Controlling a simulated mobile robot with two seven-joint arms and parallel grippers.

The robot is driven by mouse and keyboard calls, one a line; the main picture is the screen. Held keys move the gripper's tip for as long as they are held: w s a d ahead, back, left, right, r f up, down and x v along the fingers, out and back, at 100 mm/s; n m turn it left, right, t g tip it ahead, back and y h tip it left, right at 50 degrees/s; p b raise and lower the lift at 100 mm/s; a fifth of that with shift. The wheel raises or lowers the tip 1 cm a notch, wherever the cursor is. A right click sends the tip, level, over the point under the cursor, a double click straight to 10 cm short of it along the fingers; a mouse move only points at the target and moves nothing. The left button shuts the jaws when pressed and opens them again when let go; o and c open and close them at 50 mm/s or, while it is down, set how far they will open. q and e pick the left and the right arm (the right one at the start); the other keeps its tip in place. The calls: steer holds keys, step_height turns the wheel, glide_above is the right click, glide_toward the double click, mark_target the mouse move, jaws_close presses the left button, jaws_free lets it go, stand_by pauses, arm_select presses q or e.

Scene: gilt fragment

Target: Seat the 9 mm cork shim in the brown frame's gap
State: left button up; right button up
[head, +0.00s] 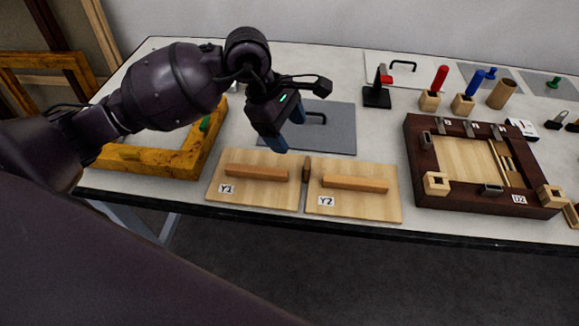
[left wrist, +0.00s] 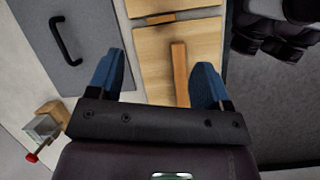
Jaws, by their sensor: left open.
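The dark brown frame (head: 412,155), labelled D2, lies flat on the table at right around a pale wood panel (head: 465,160). Narrow strips (head: 503,163) lie along the panel's right side; I cannot tell whether one is the cork shim. A small brown piece (head: 306,169) stands between two pale boards and shows in the left wrist view (left wrist: 175,17); its material and thickness are unclear. My left gripper (head: 283,132) is open and empty above the Y1 board's back edge. In the left wrist view a wooden bar (left wrist: 180,72) appears between its fingers. My right gripper is out of view.
Boards Y1 (head: 257,199) and Y2 (head: 360,207) lie at the table's front, each with a wooden bar. A grey plate (head: 335,135) with a black handle lies behind. An ochre frame (head: 160,163) is at left. Several coloured-handled tools stand at back right.

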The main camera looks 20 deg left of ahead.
mark_target(307, 162)
arm_select(q)
steer(key=f+n, duration=0.1)
steer(key=d+f+n, duration=0.1)
steer(key=f, duration=0.1)
steer(key=d+f+n, duration=0.1)
steer(key=f+n, duration=0.1)
steer(key=shift+w, duration=0.3)
steer(key=shift+d+b+x, duration=0.1)
steer(key=shift+b+x, duration=0.1)
steer(key=shift+x, duration=1.15)
steer(key=shift+d+b+x, duration=0.15)
steer(key=shift+x, duration=1.2)
steer(key=shift+s+r, duration=0.1)
steer(key=shift+s, duration=0.05)
steer(key=c, duration=1.1)
